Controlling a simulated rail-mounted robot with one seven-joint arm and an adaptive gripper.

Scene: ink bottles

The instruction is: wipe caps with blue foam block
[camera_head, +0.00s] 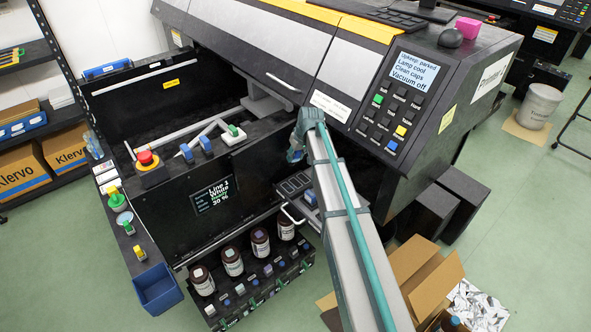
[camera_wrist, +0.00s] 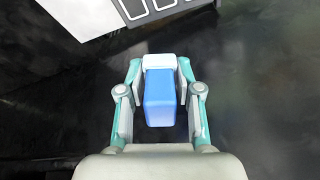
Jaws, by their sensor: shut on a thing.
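My gripper (camera_wrist: 160,82) is shut on a blue block (camera_wrist: 160,104) with a pale strip at its far end, centred in the wrist view. In the head view my arm hides most of the gripper; a bit of blue (camera_head: 311,198) shows beside the arm. A row of dark rectangular caps (camera_head: 295,183) lies in a pulled-out tray of the large printer, just left of the arm. A pale panel with rounded outlines (camera_wrist: 145,8), apparently this cap tray, shows at the top of the wrist view, apart from the block.
A tray handle (camera_head: 292,216) sticks out below the caps. Several dark ink bottles (camera_head: 260,242) stand on a low rack. A red stop button (camera_head: 146,158) and blue-ended tools (camera_head: 205,144) are on the printer. An open carton (camera_head: 430,275) stands at lower right. The screen (camera_head: 412,75) reads "Clean caps".

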